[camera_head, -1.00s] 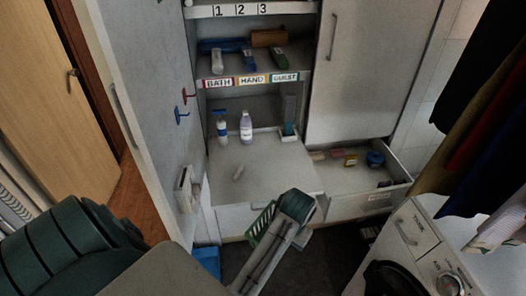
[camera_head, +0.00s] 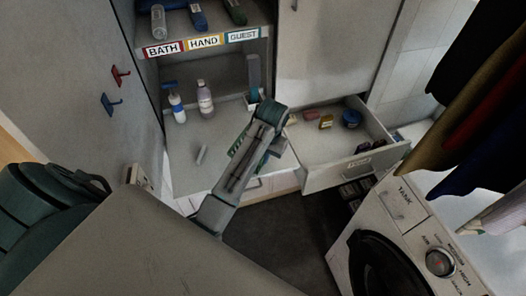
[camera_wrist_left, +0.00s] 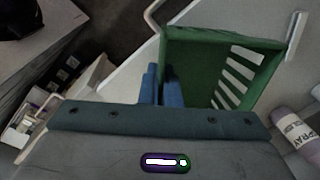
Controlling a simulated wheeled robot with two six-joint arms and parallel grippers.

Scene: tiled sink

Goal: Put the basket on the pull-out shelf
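The green basket (camera_wrist_left: 222,50) fills the upper right of the left wrist view, showing its solid and slatted walls. In the head view only a green strip of the basket (camera_head: 237,143) shows beside my left arm; the rest is hidden. My left gripper (camera_wrist_left: 164,86) has its blue fingers on both sides of the basket's near-left wall, closed on it. In the head view my left arm hides the fingers. The pull-out shelf (camera_head: 217,174) is pulled out of the cabinet, and the basket overlaps its right front part; its height above it is unclear. My right gripper is not in view.
An open drawer (camera_head: 335,135) with small items is to the right. A washing machine (camera_head: 395,240) is at lower right.

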